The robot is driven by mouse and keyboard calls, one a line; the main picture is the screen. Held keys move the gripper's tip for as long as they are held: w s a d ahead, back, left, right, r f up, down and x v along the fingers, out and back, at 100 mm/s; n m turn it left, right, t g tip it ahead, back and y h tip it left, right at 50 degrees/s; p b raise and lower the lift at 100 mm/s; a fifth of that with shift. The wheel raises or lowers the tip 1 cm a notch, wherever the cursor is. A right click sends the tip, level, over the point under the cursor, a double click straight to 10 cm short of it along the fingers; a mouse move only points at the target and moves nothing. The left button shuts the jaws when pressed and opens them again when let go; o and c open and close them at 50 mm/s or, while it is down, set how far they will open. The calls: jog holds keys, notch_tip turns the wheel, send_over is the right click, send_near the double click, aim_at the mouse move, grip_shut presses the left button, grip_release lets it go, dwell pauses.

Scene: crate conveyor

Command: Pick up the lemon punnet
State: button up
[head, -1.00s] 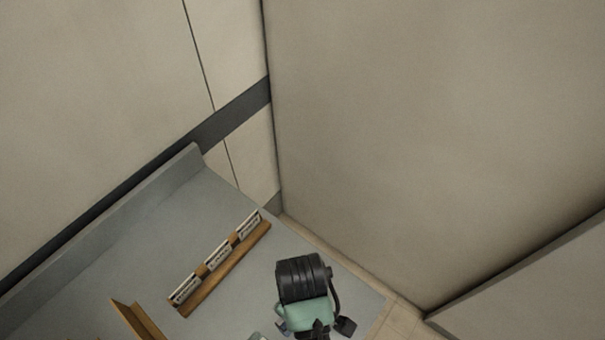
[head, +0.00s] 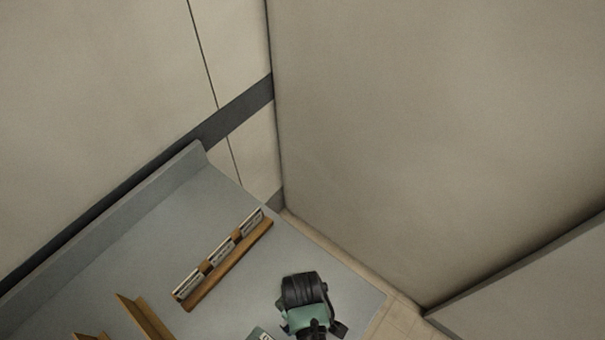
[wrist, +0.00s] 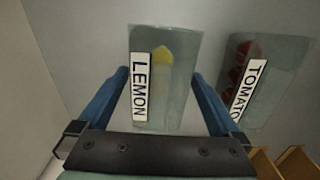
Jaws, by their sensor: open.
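The lemon punnet (wrist: 172,95) is a clear, pale container with a white LEMON label (wrist: 139,88) and a yellow lemon (wrist: 161,55) inside. It stands in the middle of the wrist view. My gripper (wrist: 163,80) is open, with one blue finger on each side of the punnet. I cannot tell whether either finger touches it. In the head view my gripper (head: 306,325) is over the near right part of the counter, its fingers hidden behind the wrist. The punnet cannot be made out clearly there.
A tomato punnet (wrist: 270,75) with a TOMATO label stands close on the right in the wrist view. A wooden rack with labels (head: 228,265) and another wooden piece (head: 144,318) sit on the grey counter (head: 130,255). Walls enclose the back and right.

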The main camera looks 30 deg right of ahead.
jog(key=c, duration=1.3)
jog(key=shift+r, duration=0.15)
